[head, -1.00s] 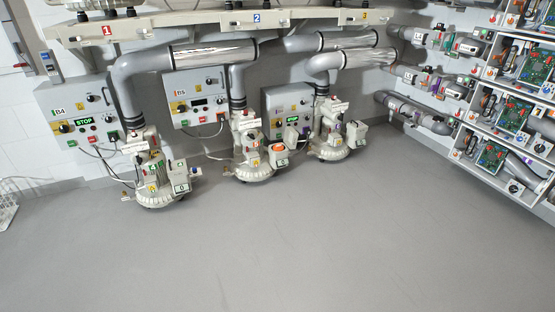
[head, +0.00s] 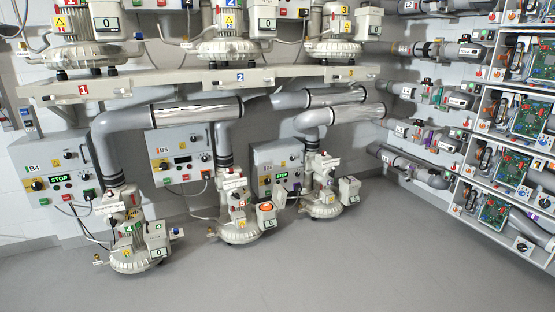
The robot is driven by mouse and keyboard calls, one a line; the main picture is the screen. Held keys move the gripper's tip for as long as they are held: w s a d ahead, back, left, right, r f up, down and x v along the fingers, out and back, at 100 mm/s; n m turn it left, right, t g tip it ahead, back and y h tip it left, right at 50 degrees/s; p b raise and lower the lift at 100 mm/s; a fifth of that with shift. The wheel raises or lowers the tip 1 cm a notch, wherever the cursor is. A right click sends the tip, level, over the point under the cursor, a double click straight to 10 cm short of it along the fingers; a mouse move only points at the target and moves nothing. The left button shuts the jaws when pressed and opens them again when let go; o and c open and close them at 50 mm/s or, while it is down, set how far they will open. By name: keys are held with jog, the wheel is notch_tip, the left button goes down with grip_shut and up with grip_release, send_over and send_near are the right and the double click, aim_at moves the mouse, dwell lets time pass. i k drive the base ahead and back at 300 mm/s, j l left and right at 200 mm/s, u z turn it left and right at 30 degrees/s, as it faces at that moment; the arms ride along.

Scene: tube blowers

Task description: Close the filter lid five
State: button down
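The middle floor blower (head: 238,222) stands below the panel marked B5 (head: 184,158). On its right side is a pale filter box (head: 267,219) with an orange ring or insert (head: 266,207) showing at its top, so the box looks uncovered. A pale flap (head: 279,197), which may be its lid, stands raised beside the orange part; it is too small to be sure. The other two floor blowers, left (head: 136,248) and right (head: 324,205), show no orange at their pale boxes. My gripper is not in view.
Upper blowers stand on a shelf (head: 215,82) marked 1, 2 and 3. Thick grey pipes (head: 215,127) run above the floor blowers. Racks with circuit boards (head: 531,118) line the right wall. The grey floor (head: 330,270) in front is clear.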

aim_at(280, 194)
jog(key=i, duration=2.75)
jog(key=i+l+u, duration=0.1)
jog(key=i, duration=1.3)
